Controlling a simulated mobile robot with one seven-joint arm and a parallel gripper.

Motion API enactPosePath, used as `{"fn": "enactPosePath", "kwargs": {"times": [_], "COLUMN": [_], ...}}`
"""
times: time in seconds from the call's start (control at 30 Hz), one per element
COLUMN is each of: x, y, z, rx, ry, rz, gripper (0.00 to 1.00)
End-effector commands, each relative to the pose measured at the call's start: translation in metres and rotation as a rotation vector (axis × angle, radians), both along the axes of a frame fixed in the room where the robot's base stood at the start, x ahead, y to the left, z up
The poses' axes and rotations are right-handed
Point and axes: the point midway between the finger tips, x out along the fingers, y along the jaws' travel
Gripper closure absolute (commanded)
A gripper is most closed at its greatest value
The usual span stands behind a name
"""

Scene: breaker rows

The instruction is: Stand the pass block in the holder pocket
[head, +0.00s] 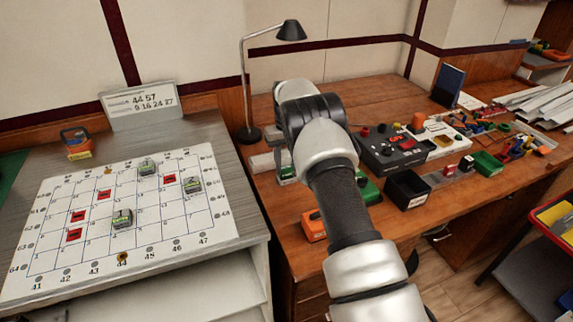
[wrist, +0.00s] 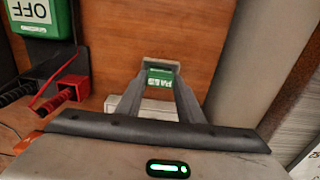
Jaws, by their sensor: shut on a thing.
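The pass block (wrist: 160,78) is a small green block with pale "PASS" lettering, held between the fingertips of my gripper (wrist: 161,68) in the wrist view. A green piece, seemingly the same block, shows in the head view (head: 287,173) left of my arm, near the desk's left part. My arm hides most of the gripper there. A pale block (wrist: 155,109) shows between the fingers in the wrist view, and a pale block also lies beside the green piece in the head view (head: 264,161). It may be the holder; I cannot make out its pocket or whether the pass block touches it.
A green box marked OFF (wrist: 33,15) and a red part with cables (wrist: 75,87) lie left in the wrist view. A lamp (head: 250,133), black control box (head: 390,150), black bin (head: 407,188) and orange item (head: 313,225) stand on the desk. A grid board (head: 60,215) lies left.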

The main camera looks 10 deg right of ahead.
Motion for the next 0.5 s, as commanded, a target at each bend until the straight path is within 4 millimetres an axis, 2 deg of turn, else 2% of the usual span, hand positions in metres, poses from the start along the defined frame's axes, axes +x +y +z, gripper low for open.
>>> {"fn": "enactPosePath", "kwargs": {"times": [0.33,0.37,0.43,0.5], "x": [0.0004,0.0005,0.0004,0.0005], "y": [-0.0002,-0.0002,-0.0002,-0.0003], "z": [-0.0034,-0.0021,-0.0020,-0.0019], "rx": [-0.001,-0.001,-0.001,-0.001], "ry": [-0.001,-0.002,-0.002,-0.002], "rz": [0.000,0.000,0.000,-0.001], "gripper": [0.88,0.61,0.49,0.48]}}
